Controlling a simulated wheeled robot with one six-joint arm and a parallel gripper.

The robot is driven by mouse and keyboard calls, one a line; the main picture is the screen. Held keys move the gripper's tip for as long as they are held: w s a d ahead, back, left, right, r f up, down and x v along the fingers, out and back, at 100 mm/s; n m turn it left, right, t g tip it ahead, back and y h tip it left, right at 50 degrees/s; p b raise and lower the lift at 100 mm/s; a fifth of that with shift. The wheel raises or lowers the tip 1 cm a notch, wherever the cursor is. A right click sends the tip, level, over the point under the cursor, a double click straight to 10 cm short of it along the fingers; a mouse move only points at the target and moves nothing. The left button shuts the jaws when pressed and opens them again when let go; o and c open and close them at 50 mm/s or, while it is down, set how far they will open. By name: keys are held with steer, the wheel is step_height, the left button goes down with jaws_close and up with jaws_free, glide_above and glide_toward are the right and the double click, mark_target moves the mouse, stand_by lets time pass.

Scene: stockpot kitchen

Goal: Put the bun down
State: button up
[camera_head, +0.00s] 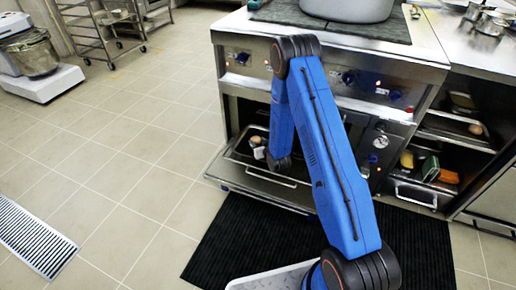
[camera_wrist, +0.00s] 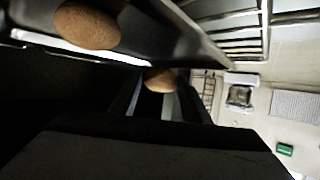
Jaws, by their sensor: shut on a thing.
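My gripper (camera_wrist: 160,92) is shut on a brown bun (camera_wrist: 160,79), which shows between its fingertips in the wrist view. A second brown bun (camera_wrist: 88,25) lies on a dark tray (camera_wrist: 178,38), close to the held one. In the head view, my gripper (camera_head: 259,153) is at the open oven, over the tray (camera_head: 228,155) by the lowered door. A small brown bun (camera_head: 256,140) shows beside it; I cannot tell which of the two it is. My arm hides part of the oven.
The oven door (camera_head: 265,188) hangs open above a black mat (camera_head: 250,245). A large grey pot (camera_head: 348,8) stands on the stove top. An open shelf unit at right holds a yellow item (camera_head: 407,160) and a green item (camera_head: 430,168).

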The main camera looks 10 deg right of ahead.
steer(key=shift+f, duration=1.85)
steer(key=shift+f, duration=0.2)
steer(key=o, duration=1)
steer(key=shift+f, duration=0.1)
steer(key=shift+o, duration=0.2)
steer(key=shift+s, duration=0.1)
